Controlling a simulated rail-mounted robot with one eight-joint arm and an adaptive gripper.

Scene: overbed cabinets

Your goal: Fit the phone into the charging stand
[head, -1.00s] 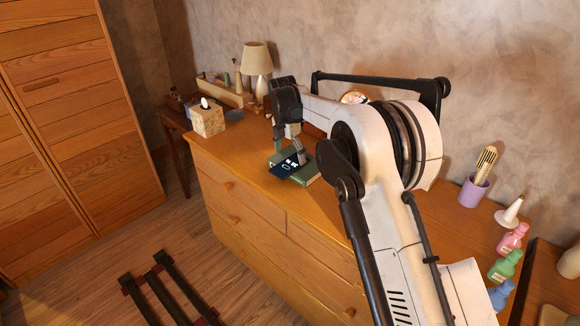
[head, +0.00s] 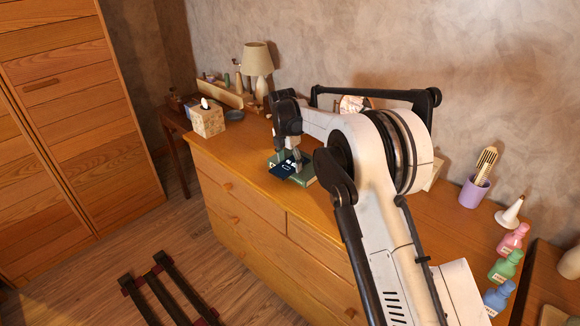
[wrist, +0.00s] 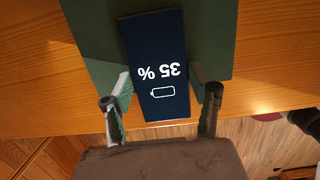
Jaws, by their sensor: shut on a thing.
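The phone (wrist: 156,62) is dark blue, with "35 %" and a battery outline on its lit screen, upside down in the wrist view. My gripper (wrist: 163,95) is shut on the phone, one finger at each long side. In the head view the phone (head: 282,171) is at the lower end of my gripper (head: 288,160), over a green book-like block (head: 309,178) on the dresser. The green block also fills the area behind the phone in the wrist view (wrist: 205,40). I cannot tell whether phone and block touch. I cannot make out the charging stand; my arm hides part of the dresser top.
The wooden dresser top (head: 240,150) is clear left of the block. A tissue box (head: 208,121) and lamp (head: 257,60) stand farther left. A purple cup with a brush (head: 474,192) and several bottles (head: 505,264) stand at right. A wall rises behind.

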